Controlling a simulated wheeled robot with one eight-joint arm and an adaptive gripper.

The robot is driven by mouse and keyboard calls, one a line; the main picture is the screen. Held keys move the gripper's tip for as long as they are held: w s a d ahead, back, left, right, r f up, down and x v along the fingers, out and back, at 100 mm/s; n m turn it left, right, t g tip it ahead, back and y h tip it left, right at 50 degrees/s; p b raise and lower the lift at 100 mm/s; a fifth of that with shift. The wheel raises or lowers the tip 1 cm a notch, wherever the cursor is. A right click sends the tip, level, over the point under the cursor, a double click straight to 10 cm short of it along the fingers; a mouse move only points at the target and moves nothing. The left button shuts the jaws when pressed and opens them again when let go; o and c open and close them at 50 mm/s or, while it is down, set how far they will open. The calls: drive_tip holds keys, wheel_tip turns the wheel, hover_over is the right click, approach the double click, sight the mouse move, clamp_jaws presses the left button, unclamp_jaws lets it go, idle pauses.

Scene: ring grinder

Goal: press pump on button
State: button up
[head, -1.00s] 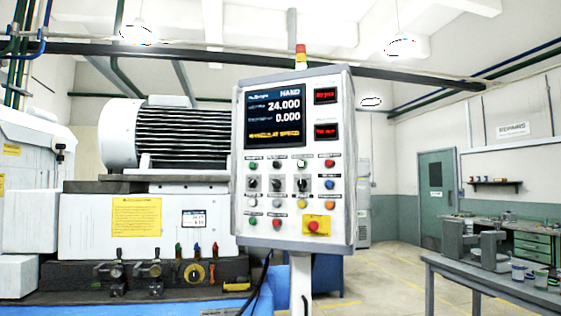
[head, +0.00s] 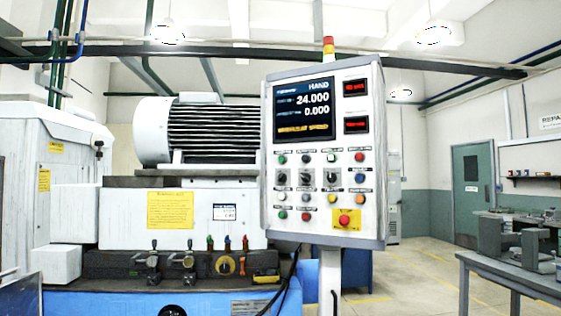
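A white control panel (head: 270,225) stands on a white post (head: 331,280), right of the picture's middle. Its screen (head: 303,111) reads HAND, 24.000 and 0.000. Below the screen are rows of small labelled buttons and switches, including a green button (head: 282,160), a white button (head: 331,158), a red button (head: 359,157), a blue button (head: 360,178) and an orange button (head: 360,199). A red button on a yellow plate (head: 345,220) sits at the lower right. The labels are too small to read, so I cannot tell which button is the pump on button. My gripper is not in view.
The grinding machine (head: 120,215) with its ribbed motor (head: 210,132) stands behind and left of the panel. A grey workbench (head: 510,275) with tools is at the right. Open floor (head: 415,285) shows between panel and bench. Black cables (head: 287,285) hang beside the post.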

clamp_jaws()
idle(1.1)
